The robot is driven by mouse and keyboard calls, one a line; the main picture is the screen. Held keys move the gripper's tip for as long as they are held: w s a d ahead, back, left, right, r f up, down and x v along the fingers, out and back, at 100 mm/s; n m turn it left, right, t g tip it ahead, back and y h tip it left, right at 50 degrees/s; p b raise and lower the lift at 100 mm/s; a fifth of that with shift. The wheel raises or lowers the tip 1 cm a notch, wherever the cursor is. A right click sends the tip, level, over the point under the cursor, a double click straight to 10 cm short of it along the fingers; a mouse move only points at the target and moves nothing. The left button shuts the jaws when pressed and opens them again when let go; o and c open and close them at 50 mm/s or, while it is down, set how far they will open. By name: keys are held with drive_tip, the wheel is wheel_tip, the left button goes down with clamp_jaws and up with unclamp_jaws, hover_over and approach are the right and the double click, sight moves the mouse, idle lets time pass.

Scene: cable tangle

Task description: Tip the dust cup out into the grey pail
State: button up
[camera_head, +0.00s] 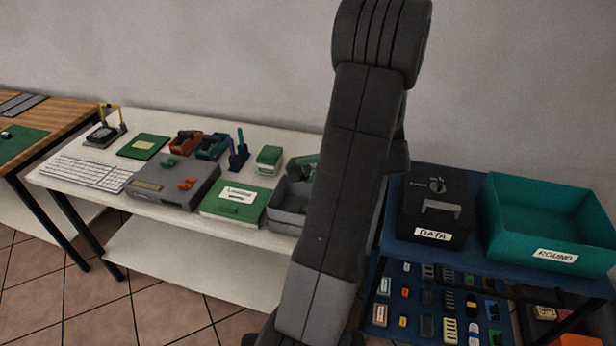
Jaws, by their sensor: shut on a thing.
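I can make out neither the dust cup nor a grey pail for certain in the head view. A grey open bin (287,218) stands at the right end of the white table, partly hidden behind my arm. A dark green thing shows in or behind this bin, and I cannot tell what it is. My dark arm rises through the middle of the picture and covers what lies behind it. My gripper does not show, so neither its jaws nor anything in them can be seen.
The white table (150,213) holds a keyboard (85,172), a grey case (172,184) and a green box (235,203). To the right, a blue shelf unit bears a black DATA box (433,213) and a teal ROUND bin (545,225). Tiled floor (150,305) is open in front.

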wheel_tip(320, 180, down, 2)
drive_tip(key=t+y+b, duration=0.1)
drive_tip(key=y+b, duration=0.1)
drive_tip(key=b, duration=0.2)
drive_tip(key=y+b, duration=0.3)
drive_tip(key=b, duration=0.1)
drive_tip(key=shift+d+t, duration=0.1)
drive_tip(key=shift+t, duration=0.3)
drive_tip(key=shift+y, duration=0.3)
idle(1.4)
